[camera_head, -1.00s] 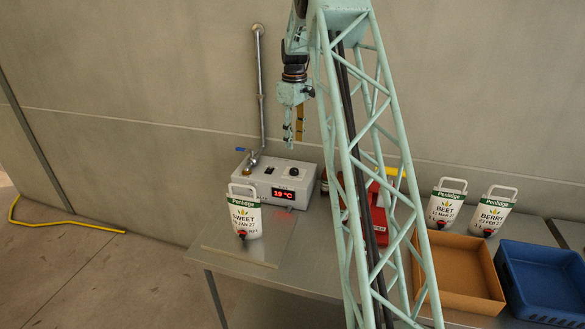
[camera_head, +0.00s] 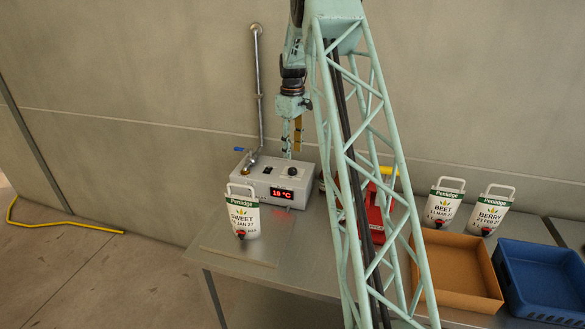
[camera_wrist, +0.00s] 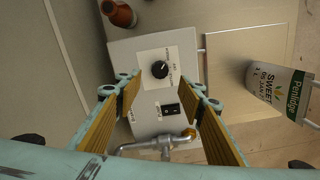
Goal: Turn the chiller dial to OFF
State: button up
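The chiller (camera_head: 272,185) is a pale grey box on the table, with a red display reading about 18 °C on its front. Its black dial (camera_head: 292,171) is on the top face. In the wrist view the dial (camera_wrist: 160,69) sits on a white label whose words are too small to read surely. My gripper (camera_head: 292,152) points down above the chiller top, close to the dial. In the wrist view my gripper (camera_wrist: 160,88) has its two ribbed yellow-brown pads spread wide, with nothing between them. The dial shows between and beyond the fingertips, apart from them.
A black rocker switch (camera_wrist: 170,109) and a metal tap (camera_wrist: 158,144) are beside the dial. A SWEET jug (camera_head: 243,215) stands before the chiller. BEET (camera_head: 443,207) and BERRY (camera_head: 490,214) jugs, a brown tray (camera_head: 455,297) and a blue crate (camera_head: 540,312) are rightward.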

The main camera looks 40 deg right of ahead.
aim_at(292, 169)
jog(key=shift+f, duration=4.4)
jog(key=c, duration=0.9)
jog(key=shift+m, duration=0.3)
jog(key=m+b, duration=0.1)
jog(key=m, duration=0.3)
jog(key=shift+m+b, duration=0.35)
jog(key=shift+m, duration=2.15)
